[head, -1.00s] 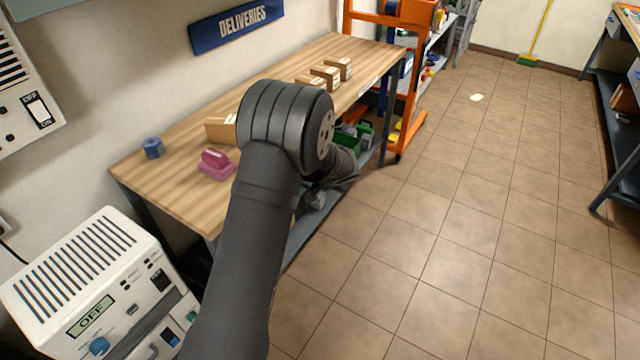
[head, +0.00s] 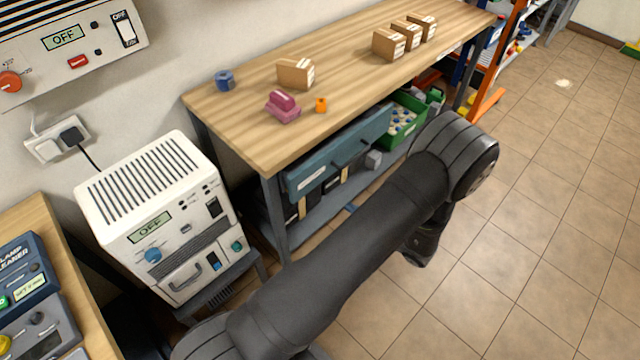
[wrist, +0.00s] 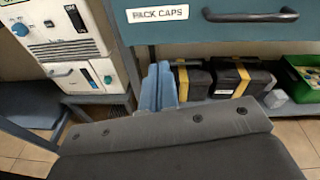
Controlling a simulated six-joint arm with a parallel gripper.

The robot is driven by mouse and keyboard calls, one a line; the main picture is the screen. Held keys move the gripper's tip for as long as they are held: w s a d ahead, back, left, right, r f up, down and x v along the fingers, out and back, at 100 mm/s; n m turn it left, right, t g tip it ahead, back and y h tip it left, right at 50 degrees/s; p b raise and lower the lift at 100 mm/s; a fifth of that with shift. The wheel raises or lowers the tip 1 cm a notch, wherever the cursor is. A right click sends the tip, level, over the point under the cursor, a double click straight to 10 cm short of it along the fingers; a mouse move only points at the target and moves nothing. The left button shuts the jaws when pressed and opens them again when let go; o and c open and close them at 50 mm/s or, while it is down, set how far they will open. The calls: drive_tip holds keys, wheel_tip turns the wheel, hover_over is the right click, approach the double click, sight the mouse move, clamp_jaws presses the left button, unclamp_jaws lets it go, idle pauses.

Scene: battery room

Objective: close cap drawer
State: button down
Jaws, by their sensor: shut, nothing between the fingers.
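The cap drawer (head: 338,150) is teal and sits under the wooden bench top, with a dark handle on its front. In the wrist view, its teal front (wrist: 185,28) fills the upper part, with the label PACK CAPS and a dark bar handle (wrist: 250,15). How far it stands out from the bench is hard to tell. My gripper (wrist: 158,88) shows blue fingers, shut and empty, below the drawer front near the label end, apart from the handle. In the head view my arm hides most of the gripper.
Black boxes with yellow bands (wrist: 235,78) and a green bin (head: 402,120) stand on the lower shelf. A white charger unit (head: 165,215) stands to the left. Small cartons (head: 295,73), a pink block (head: 283,106) and a blue roll (head: 224,80) are on the bench top (head: 350,60).

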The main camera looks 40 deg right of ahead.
drive_tip(key=s+a+m+t, duration=0.1)
drive_tip(key=m, duration=0.1)
approach(312, 178)
drive_tip(key=shift+m+t+h, duration=0.3)
drive_tip(key=shift+h, duration=0.1)
drive_tip(key=w, duration=0.4)
drive_tip(key=w+f, duration=0.1)
drive_tip(key=w, duration=0.2)
drive_tip(key=shift+a, duration=0.35)
drive_tip(key=shift+w+r, duration=0.15)
drive_tip(key=shift+w, duration=2.15)
drive_tip(key=shift+s, duration=0.1)
drive_tip(key=s, duration=1.4)
drive_tip(key=shift+s, duration=0.25)
